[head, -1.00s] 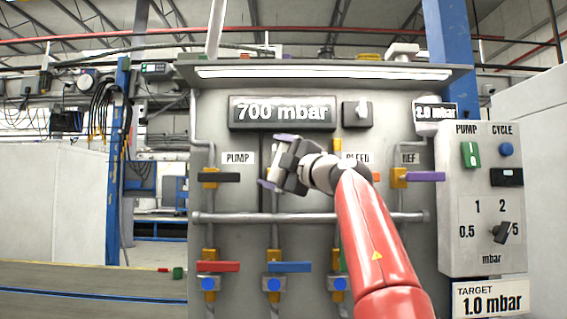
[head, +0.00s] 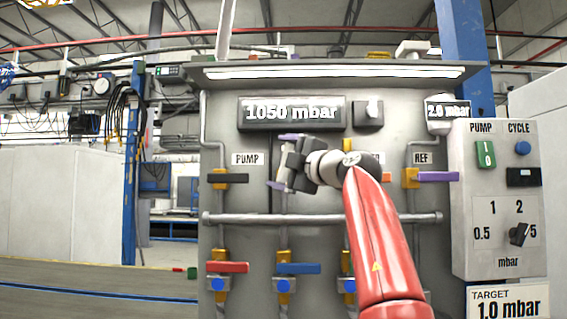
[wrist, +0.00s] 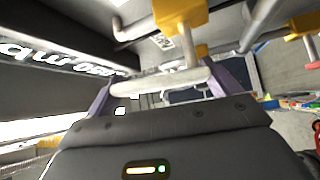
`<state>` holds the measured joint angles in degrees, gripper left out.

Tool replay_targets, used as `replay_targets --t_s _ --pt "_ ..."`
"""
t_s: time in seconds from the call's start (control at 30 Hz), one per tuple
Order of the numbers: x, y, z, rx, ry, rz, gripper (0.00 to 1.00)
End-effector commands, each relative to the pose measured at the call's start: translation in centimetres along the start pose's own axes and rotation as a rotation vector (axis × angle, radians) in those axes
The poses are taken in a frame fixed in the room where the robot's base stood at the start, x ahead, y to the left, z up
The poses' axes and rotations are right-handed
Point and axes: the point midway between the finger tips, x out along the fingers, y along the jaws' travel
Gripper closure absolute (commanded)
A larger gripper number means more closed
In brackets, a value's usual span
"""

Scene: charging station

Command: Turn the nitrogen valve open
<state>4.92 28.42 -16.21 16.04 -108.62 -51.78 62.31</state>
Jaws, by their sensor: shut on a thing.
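My gripper (head: 280,161) is at the upper valve row, between the PUMP label (head: 248,159) and a label half hidden by my red arm. In the wrist view, the purple fingers of my gripper (wrist: 158,82) are shut on a pale grey-white valve handle (wrist: 165,80). A yellow valve body (wrist: 181,12) with a grey pipe shows just beyond the handle. In the head view my gripper hides this valve and its label, so I cannot read its name. The wide display (head: 291,113) reads 1050 mbar.
Beside my gripper are the black PUMP lever (head: 228,179) and purple REF lever (head: 438,177). A horizontal pipe (head: 310,218) runs below. Under it are a red lever (head: 227,267) and a blue lever (head: 299,268). A control box (head: 497,200) stands at the right.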

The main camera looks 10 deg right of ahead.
Motion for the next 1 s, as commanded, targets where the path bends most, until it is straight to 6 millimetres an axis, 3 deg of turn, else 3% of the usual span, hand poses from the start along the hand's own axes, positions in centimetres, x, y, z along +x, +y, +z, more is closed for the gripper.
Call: replay_targets --t_s 0.07,0.1,0.17,0.47,0.8,1.0 --pt "0.0 -0.1 -0.1 0.001 0.004 -0.002 0.52" --pt "0.0 -0.1 -0.1 0.001 0.004 -0.002 0.07" --pt "0.0 -0.1 -0.1 0.001 0.003 -0.002 0.00" --pt "-0.6 -0.2 0.0 0.000 0.001 0.000 0.00" --pt "-6.1 -0.3 0.0 0.000 0.000 0.001 0.00" --pt "-7.7 -0.2 0.0 0.001 0.002 -0.001 0.00"
